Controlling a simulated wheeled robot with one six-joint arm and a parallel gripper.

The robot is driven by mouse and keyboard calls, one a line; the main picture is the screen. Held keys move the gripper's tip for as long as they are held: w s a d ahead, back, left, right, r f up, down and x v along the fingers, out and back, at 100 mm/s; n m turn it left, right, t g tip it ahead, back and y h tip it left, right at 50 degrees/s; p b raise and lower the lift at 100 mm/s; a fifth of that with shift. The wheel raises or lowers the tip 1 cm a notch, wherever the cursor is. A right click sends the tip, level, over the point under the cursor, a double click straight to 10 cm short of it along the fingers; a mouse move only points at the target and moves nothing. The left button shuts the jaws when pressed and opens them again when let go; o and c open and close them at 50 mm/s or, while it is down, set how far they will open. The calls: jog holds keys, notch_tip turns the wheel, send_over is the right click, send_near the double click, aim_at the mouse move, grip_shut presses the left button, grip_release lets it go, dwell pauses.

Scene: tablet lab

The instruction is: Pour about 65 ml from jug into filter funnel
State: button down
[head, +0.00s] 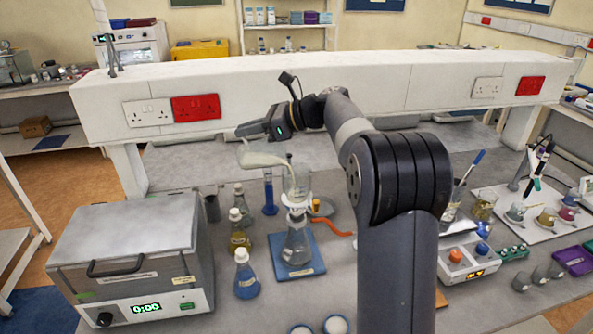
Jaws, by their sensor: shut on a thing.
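My gripper (246,130) is shut on the jug and holds it in the air above the bench. The jug (262,158) is clear with pale, milky liquid in it. It is tipped far over, with its right end at the top of the filter funnel. The filter funnel (298,182) is clear and stands upright on a conical flask (297,245) on a blue mat (300,268). Whether liquid is flowing, and how much is in the funnel, is too small to tell. My arm covers part of the bench to the right.
An oven-like box (130,250) stands at the left. Bottles (238,235), a blue-liquid flask (246,275) and a blue cylinder (269,195) stand left of the funnel. An orange tube (335,230) lies right of it. A white shelf beam (250,85) with sockets runs behind.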

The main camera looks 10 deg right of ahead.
jog(key=shift+s+d+r+y+b, duration=0.25)
jog(key=shift+d+r+y, duration=0.1)
jog(key=shift+d, duration=0.3)
jog(key=shift+s+d+r+y+b, duration=0.2)
jog(key=shift+d+y, duration=0.15)
jog(key=shift+d, duration=0.25)
dwell(0.5)
jog(key=a+f+h+p, duration=0.1)
jog(key=a, duration=0.1)
jog(key=w+a+f+h, duration=0.1)
jog(key=a+h, duration=0.1)
jog(key=shift+w+f+g+p, duration=0.15)
jog(key=shift+w+g+p, duration=0.05)
jog(key=shift+g+p, duration=0.15)
jog(key=shift+d+f, duration=0.15)
jog(key=shift+f, duration=0.05)
jog(key=shift+w+a+f+g+h, duration=0.25)
jog(key=shift+a+f+h, duration=0.35)
jog(key=shift+h, duration=0.2)
jog(key=w+a+f+g+h, duration=0.2)
jog(key=a+f+g+h, duration=0.1)
jog(key=a+f+h, duration=0.4)
notch_tip(320, 180, down, 4)
jog(key=h, duration=0.3)
jog(key=shift+w+f+g, duration=0.25)
jog(key=shift+g, duration=0.15)
